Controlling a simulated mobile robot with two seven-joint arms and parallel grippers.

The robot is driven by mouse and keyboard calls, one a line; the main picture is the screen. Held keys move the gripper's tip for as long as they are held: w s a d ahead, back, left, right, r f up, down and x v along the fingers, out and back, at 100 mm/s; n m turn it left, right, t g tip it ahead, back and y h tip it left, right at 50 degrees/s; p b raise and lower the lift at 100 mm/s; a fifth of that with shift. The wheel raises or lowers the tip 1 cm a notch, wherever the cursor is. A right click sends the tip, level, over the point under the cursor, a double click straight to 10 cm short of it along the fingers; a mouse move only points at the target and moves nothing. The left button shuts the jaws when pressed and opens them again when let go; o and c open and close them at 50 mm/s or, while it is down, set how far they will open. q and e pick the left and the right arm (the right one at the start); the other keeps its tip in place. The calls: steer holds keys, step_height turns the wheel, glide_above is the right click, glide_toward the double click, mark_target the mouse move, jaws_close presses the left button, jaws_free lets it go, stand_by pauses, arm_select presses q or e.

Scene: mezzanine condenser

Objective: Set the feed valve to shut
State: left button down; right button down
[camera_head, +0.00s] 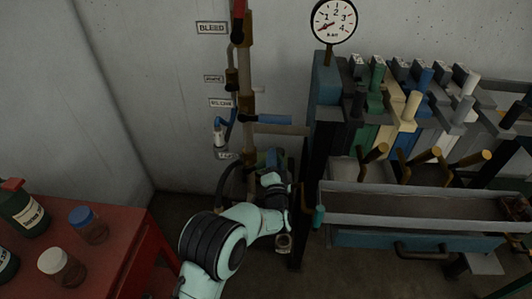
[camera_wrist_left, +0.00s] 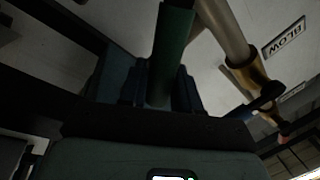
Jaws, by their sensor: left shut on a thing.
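The feed valve sits low on the upright pipe, beside a small tag (camera_head: 228,155) whose lettering is hard to read. Its green handle (camera_wrist_left: 172,50) fills the space between the fingers in the left wrist view. My left gripper (camera_head: 271,164) is shut on this handle, low beside the pipe in the head view. My left arm and wrist hide much of the valve body, and I cannot tell the handle's exact angle to the pipe. My right gripper is not in view.
Above are a blue lever (camera_head: 273,119) and a red lever (camera_head: 238,24) on the same pipe. A pressure gauge (camera_head: 334,21) stands at upper right. A grey trough (camera_head: 420,206) lies right of my gripper. A red table (camera_head: 110,245) with bottles is at left.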

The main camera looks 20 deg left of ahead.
arm_select(q)
step_height(320, 180, down, 6)
steer(key=d+m+t+h+b, duration=0.1)
steer(key=d+m+h, duration=0.1)
steer(key=m, duration=0.6)
steer(key=shift+w+f, duration=0.25)
steer(key=shift+f, duration=0.1)
steer(key=c, duration=0.9)
jaws_free()
steer(key=shift+s, duration=0.15)
steer(key=v, duration=1.3)
steer(key=shift+s, duration=0.1)
